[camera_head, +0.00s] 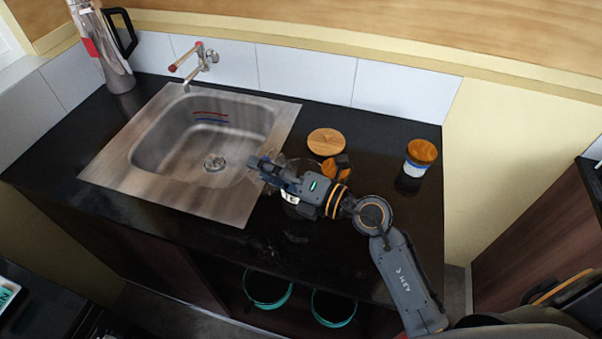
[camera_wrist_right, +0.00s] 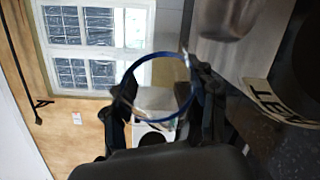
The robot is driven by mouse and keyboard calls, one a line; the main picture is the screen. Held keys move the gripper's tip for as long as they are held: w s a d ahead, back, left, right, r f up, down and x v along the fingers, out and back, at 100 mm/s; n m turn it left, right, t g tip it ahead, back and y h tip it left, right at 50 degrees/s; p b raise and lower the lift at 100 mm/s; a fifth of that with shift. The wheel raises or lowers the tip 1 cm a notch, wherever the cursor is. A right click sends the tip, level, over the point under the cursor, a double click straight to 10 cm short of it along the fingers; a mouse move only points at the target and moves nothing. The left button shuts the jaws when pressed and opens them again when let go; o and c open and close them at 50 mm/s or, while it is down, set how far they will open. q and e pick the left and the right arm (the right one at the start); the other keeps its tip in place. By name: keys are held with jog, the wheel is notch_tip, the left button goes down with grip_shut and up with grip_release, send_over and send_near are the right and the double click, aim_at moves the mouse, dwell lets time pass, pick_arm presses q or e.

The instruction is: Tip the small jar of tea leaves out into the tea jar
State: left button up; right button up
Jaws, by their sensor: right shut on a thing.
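My right gripper (camera_head: 268,170) is shut on the small jar, clear with a blue rim (camera_wrist_right: 134,75), and holds it over the counter near the sink's right edge. In the right wrist view my right gripper's fingers (camera_wrist_right: 160,100) are on both sides of the small jar. No leaves can be made out in it. Below my right gripper stands what looks like the clear tea jar (camera_head: 291,199) with a white lettered label, mostly hidden by the gripper. The label also shows in the right wrist view (camera_wrist_right: 275,102). My left gripper is not in view.
A round wooden lid (camera_head: 326,141) lies behind my right gripper, with another wooden piece (camera_head: 335,168) beside it. A wooden-lidded jar (camera_head: 420,155) stands at the counter's right. The sink (camera_head: 205,145) is to the left, with a steel jug (camera_head: 105,50) beyond.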

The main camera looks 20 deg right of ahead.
jog(key=shift+s+d+r+p, duration=0.15)
jog(key=shift+r+p, duration=0.1)
jog(key=shift+p, duration=0.25)
jog(key=n+p, duration=0.1)
jog(key=p, duration=0.2)
jog(key=n+h+p, duration=0.1)
jog(key=n+p, duration=0.1)
jog(key=p, duration=0.1)
jog(key=n+g+h+p, duration=0.1)
jog(key=n+p, duration=0.1)
jog(key=p, duration=0.1)
jog(key=shift+a+f, duration=0.25)
jog(key=shift+s+a+f+n+h+p, duration=0.1)
jog(key=shift+a+f+n+h+p, duration=0.2)
jog(key=shift+f, duration=0.25)
jog(key=shift+s+a+f+n+h+p, duration=0.1)
jog(key=shift+a+f+n+h+p, duration=0.15)
jog(key=shift+f, duration=0.25)
jog(key=shift+s+a+f+n+h+p, duration=0.2)
jog(key=shift+a+f+n+h+p, duration=0.15)
jog(key=shift+a+f+n+h, duration=0.5)
jog(key=shift+s+a+f+n+h+p, duration=0.25)
jog(key=shift+f+n, duration=0.25)
jog(key=shift+f, duration=0.6)
jog(key=shift+s+a+f+n+h+p, duration=0.1)
jog(key=shift+a+f+n+h+p, duration=0.5)
jog(key=shift+f, duration=0.4)
jog(key=shift+d, duration=0.1)
